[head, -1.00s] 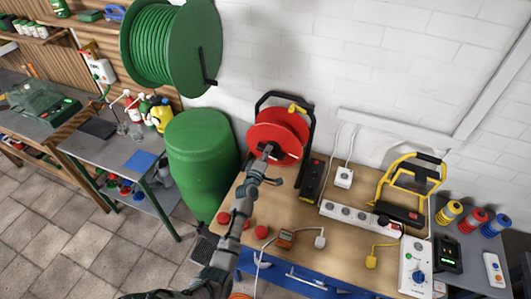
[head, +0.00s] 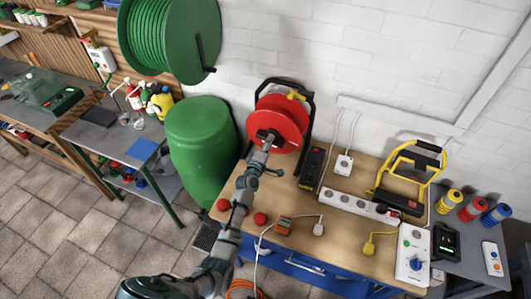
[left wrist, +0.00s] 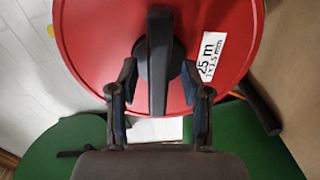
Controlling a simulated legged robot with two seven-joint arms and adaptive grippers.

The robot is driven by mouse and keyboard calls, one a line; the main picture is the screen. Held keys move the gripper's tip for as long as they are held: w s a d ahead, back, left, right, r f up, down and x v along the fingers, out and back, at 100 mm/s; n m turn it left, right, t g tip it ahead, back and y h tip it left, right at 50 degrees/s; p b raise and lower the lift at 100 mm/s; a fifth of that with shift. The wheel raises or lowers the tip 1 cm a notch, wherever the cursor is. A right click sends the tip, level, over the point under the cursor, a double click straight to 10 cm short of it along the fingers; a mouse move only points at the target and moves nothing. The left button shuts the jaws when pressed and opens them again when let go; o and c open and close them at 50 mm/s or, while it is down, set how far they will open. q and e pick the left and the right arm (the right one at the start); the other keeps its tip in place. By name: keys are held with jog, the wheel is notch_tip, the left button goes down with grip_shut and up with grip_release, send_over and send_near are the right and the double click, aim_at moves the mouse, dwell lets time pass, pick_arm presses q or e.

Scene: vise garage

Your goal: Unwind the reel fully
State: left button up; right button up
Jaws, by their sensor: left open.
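The red reel (head: 290,112) stands upright in a black frame (head: 312,98) at the back of the wooden bench. A yellow knob (head: 296,96) shows near its upper edge. In the left wrist view the red disc (left wrist: 90,45) fills the top, with a white label reading "25 m". A black bar-shaped grip (left wrist: 160,60) stands out from the disc. My left gripper (left wrist: 160,88) is open, with one finger on each side of this grip. I cannot tell whether the fingers touch it. In the head view the left gripper (head: 267,138) is in front of the disc. My right gripper is not in view.
A green barrel (head: 200,150) stands left of the bench, below a green wall hose reel (head: 165,38). A white power strip (head: 357,205), a yellow-framed stand (head: 400,172) and a white box (head: 412,253) are on the right. An orange cable (head: 243,289) lies low in front.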

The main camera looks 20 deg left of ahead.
pick_arm(q)
jog(key=s, duration=1)
jog(key=shift+s+d+f, duration=0.15)
jog(key=shift+s, duration=0.15)
jog(key=shift+a, duration=0.35)
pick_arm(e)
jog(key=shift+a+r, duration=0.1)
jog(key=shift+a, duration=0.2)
